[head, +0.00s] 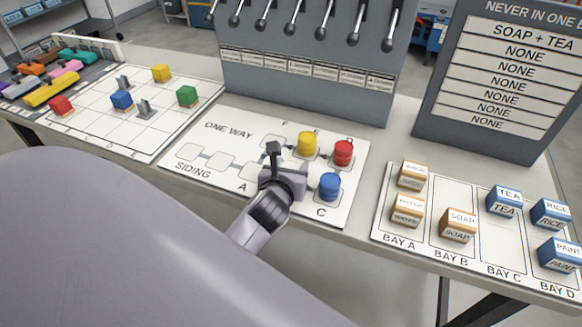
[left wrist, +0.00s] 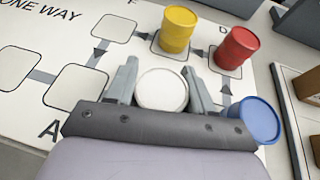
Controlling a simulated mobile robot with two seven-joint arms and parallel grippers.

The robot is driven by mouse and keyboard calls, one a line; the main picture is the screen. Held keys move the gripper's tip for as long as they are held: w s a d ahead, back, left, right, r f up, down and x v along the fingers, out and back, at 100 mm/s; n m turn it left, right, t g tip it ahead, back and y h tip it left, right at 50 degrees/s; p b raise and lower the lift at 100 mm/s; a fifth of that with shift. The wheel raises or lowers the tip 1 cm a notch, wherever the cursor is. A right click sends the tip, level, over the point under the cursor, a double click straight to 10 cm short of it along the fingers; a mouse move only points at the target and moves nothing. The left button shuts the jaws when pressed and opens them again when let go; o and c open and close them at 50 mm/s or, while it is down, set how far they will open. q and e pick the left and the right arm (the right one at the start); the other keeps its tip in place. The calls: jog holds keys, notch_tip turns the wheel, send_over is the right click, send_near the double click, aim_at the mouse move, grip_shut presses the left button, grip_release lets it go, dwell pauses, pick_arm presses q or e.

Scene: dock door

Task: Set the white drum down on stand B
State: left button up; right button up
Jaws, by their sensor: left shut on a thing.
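My left gripper (head: 285,162) is over the ONE WAY board (head: 213,142), between the letters A and C. In the left wrist view my left gripper (left wrist: 160,72) is shut on the white drum (left wrist: 162,88), which sits upright between its fingers. The head view hides the drum behind the gripper. Stand B and its letter are not visible, covered by the gripper and arm. I cannot tell whether the drum touches the board. The blue drum (head: 330,186) is at C, right of the gripper. The yellow drum (head: 306,143) and red drum (head: 343,152) stand behind it.
Empty pale stands (head: 189,152) lie to the left on the board. A bay board (head: 425,238) with small labelled boxes is at right. A lever panel (head: 305,75) stands behind. A grid board (head: 150,120) with coloured blocks is at left.

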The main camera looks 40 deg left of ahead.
pick_arm(q)
jog(key=shift+f, duration=0.1)
jog(key=o, duration=1.1)
jog(key=shift+c, duration=0.2)
